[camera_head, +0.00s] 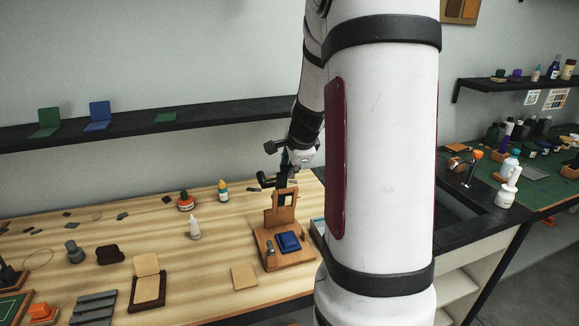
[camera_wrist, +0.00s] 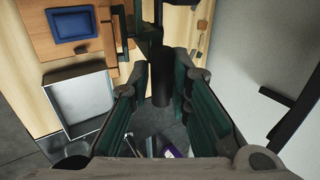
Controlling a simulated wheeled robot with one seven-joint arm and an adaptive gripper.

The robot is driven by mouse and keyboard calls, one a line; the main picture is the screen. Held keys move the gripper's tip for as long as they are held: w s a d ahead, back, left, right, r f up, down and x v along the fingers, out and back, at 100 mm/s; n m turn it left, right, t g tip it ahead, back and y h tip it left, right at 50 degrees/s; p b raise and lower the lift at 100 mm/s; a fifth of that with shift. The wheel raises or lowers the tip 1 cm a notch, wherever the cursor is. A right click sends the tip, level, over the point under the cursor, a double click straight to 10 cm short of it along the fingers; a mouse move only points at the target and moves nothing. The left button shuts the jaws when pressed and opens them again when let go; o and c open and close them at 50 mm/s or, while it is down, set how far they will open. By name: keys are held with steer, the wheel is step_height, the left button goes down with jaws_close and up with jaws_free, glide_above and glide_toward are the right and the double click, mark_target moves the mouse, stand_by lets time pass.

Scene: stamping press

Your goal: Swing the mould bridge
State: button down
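The wooden stamping press (camera_head: 284,250) stands on the light wooden table, with a blue pad (camera_head: 288,241) on its base and a wooden upright frame (camera_head: 283,207), apparently the mould bridge, at its back. The base (camera_wrist: 40,43) and blue pad (camera_wrist: 70,25) also show at the upper left in the wrist view. My gripper (camera_head: 284,181) is beside the frame's top, partly mixed with dark parts there. In the wrist view my gripper (camera_wrist: 160,72) is open, with a dark cylinder (camera_wrist: 162,92) between its fingers and gaps on both sides. I cannot tell whether this cylinder belongs to the press.
A grey open tray (camera_wrist: 80,100) lies beside the press. My arm hides much of the table's right end. A dark shelf (camera_head: 215,111) runs along the wall.

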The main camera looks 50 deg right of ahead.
steer(key=shift+w+d+r+b, duration=0.2)
steer(key=shift+w+d+r, duration=0.1)
steer(key=shift+w+d, duration=0.5)
steer(key=shift+w+d+r+b, duration=0.25)
steer(key=shift+w+d, duration=0.25)
steer(key=shift+w, duration=0.5)
steer(key=shift+w+d+f+b, duration=0.15)
steer(key=shift+w+d+b, duration=0.1)
steer(key=shift+w, duration=0.15)
steer(key=shift+w+d+f+b, duration=0.1)
steer(key=shift+w+d, duration=0.15)
steer(key=shift+w, duration=0.15)
steer(key=c, duration=1.3)
jaws_free()
steer(key=shift+w+d, duration=0.1)
steer(key=v, duration=1.2)
